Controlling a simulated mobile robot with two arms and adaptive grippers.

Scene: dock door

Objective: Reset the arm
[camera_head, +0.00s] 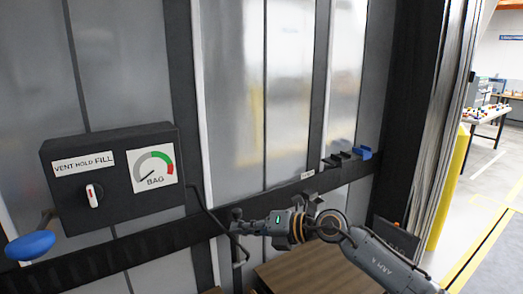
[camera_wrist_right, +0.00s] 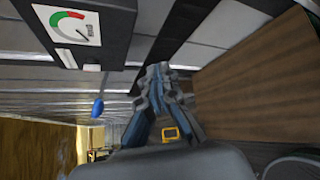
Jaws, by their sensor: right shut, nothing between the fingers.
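My right gripper (camera_head: 238,226) reaches in from the right on its arm, in front of the dark rail, to the right of the control box (camera_head: 55,216). Its fingers are shut and empty; they also show in the right wrist view (camera_wrist_right: 160,76). The box carries a knob (camera_head: 94,196) with a white and red pointer, under a "VENT HOLD FILL" label. Its "BAG" gauge (camera_head: 154,168) has a needle pointing to the lower left. The gripper is apart from the knob and the gauge. My left gripper is not in view.
A blue ball-shaped handle (camera_head: 30,245) sticks out at the lower left. Dark clips (camera_head: 340,159) and a blue piece (camera_head: 362,152) sit on the rail. A brown wooden surface (camera_head: 320,270) lies below my arm.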

